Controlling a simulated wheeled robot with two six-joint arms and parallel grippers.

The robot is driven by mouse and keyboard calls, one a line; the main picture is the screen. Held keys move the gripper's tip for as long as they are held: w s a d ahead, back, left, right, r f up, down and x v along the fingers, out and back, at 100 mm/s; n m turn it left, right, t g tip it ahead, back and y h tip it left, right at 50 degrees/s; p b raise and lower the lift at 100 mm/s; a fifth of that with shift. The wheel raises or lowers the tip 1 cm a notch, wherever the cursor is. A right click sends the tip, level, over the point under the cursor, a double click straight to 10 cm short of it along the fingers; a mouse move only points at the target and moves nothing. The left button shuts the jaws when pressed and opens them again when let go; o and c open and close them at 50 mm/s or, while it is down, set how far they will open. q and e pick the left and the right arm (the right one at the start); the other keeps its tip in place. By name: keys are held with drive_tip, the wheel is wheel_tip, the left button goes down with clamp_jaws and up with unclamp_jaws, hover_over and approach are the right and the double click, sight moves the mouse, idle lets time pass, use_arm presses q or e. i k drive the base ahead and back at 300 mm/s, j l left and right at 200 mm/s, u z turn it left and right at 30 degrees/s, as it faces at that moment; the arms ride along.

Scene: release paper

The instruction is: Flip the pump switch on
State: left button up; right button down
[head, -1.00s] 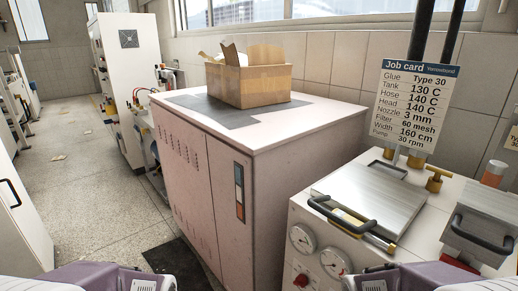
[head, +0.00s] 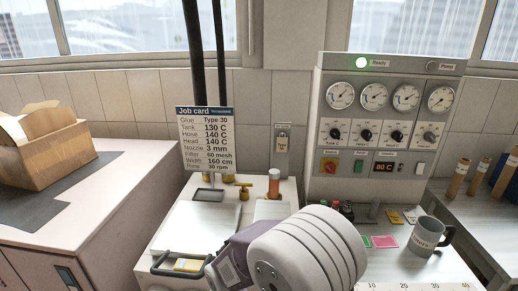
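The grey control panel (head: 390,120) stands upright at the back right. A small light rocker-like switch (head: 419,169) is at its lower right; the label above it is too small to read. A red and yellow rotary switch (head: 330,167) is at the lower left. The lamp marked Pump (head: 431,66) is dark. One of my arms, white and purple, crosses the lower middle in front of the bench, apart from the switch in the picture. Neither gripper's fingers can be seen.
The job card (head: 206,138) stands on the machine with the lidded tank. A grey mug (head: 427,238), pink and green notes and small bottles are on the bench before the panel. Tubes (head: 459,178) stand at right. A cardboard box (head: 42,142) is at left.

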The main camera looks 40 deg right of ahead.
sight(358, 164)
drive_tip(key=z, duration=2.1)
